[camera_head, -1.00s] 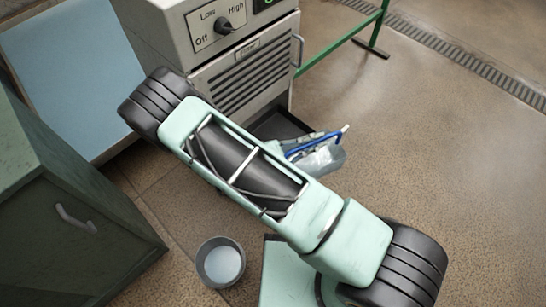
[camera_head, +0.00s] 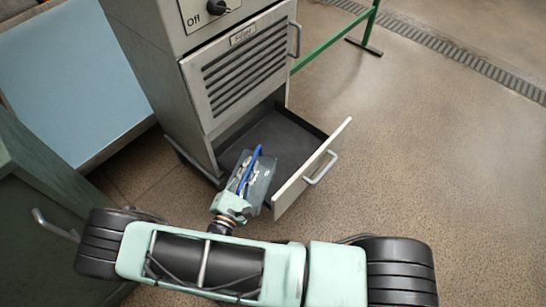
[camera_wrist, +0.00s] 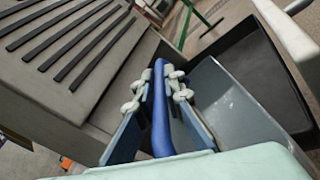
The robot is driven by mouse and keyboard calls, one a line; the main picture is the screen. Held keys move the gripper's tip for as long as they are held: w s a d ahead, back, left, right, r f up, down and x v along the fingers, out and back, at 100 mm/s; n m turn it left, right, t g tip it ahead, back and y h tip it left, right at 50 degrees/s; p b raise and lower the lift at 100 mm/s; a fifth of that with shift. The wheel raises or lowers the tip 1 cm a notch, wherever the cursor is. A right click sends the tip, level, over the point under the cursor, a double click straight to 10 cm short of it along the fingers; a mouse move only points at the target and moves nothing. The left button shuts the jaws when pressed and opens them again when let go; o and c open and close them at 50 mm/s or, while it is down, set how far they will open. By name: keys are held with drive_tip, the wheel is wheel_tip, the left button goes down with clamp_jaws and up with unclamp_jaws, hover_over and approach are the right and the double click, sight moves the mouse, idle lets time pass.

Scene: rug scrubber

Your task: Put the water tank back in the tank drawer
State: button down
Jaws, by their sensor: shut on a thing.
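The water tank (camera_head: 262,186) is a clear grey-blue box with a blue handle (camera_wrist: 160,115). My gripper (camera_head: 245,172) is shut on the handle; its two fingers flank it in the wrist view (camera_wrist: 160,85). The tank drawer (camera_head: 285,135) is pulled out at the bottom of the grey machine; its inside is dark and looks empty where visible. In the head view the tank overlaps the drawer's near side, left of the pale drawer front (camera_head: 314,170). In the wrist view the dark drawer (camera_wrist: 262,70) lies right of the tank. I cannot tell the tank's height above it.
The grey machine (camera_head: 160,85) with a slatted front panel (camera_head: 245,70) stands directly behind the drawer. A green cabinet (camera_head: 40,185) is at left, by a blue panel (camera_head: 70,80). A green rail (camera_head: 335,38) stands behind. The floor at right is clear.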

drive_tip(key=b+x, duration=0.4)
drive_tip(key=x, duration=1.4)
wheel_tip(320, 180, down, 7)
drive_tip(key=b, duration=0.2)
drive_tip(key=shift+f+b, duration=0.1)
drive_tip(key=shift+b, duration=0.25)
drive_tip(key=c, duration=2)
unclamp_jaws()
